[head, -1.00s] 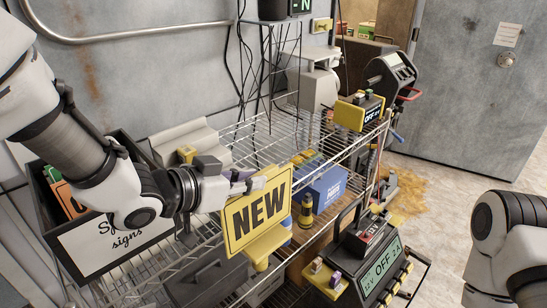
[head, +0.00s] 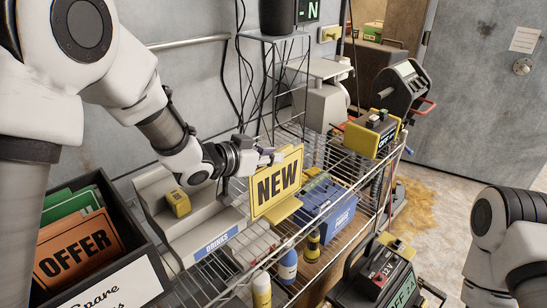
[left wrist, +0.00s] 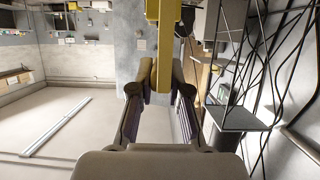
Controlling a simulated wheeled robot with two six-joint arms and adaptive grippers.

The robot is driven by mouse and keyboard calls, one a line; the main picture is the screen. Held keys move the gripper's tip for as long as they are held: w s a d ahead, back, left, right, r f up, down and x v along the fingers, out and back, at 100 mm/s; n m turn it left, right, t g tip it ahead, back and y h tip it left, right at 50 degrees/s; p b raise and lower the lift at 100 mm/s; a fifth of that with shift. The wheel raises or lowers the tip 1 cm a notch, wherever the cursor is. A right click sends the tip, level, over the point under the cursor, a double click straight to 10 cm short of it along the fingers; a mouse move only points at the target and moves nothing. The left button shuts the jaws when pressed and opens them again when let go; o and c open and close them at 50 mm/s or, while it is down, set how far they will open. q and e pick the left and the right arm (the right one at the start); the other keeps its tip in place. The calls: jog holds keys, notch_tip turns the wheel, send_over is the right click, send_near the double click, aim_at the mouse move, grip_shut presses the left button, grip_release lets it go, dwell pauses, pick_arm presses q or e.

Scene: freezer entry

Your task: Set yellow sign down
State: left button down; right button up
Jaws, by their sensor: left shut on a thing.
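The yellow sign (head: 277,183) with black "NEW" lettering is upright in the head view, with a yellow foot at its lower right. My left gripper (head: 268,157) is shut on the sign near its upper left edge. In the left wrist view the sign (left wrist: 163,45) shows edge-on between the fingers of my left gripper (left wrist: 160,85). The sign appears over the wire shelf (head: 215,277), beside the grey drinks tray. I cannot tell whether its foot touches anything. My right arm shows at the right edge of the head view, but its gripper is out of view.
A grey tray labelled "DRINKS" (head: 217,243) is left of the sign, and a blue box (head: 325,205) is right of it. A black bin labelled "Spare" (head: 105,290) holds an orange "OFFER" sign (head: 78,250). Bottles and a black battery device (head: 385,280) stand in front.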

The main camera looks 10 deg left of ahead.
pick_arm(q)
jog(key=shift+w+d+r, duration=0.1)
jog(key=shift+w, duration=0.75)
jog(key=shift+w+d, duration=0.1)
jog(key=shift+w, duration=0.05)
notch_tip(320, 180, down, 4)
jog(key=shift+r+p, duration=0.15)
jog(key=shift+p, duration=0.45)
jog(key=c, duration=1.1)
grip_release()
jog(key=shift+c, duration=0.2)
jog(key=b+v, duration=0.2)
jog(key=v, duration=1)
jog(key=shift+r, duration=0.1)
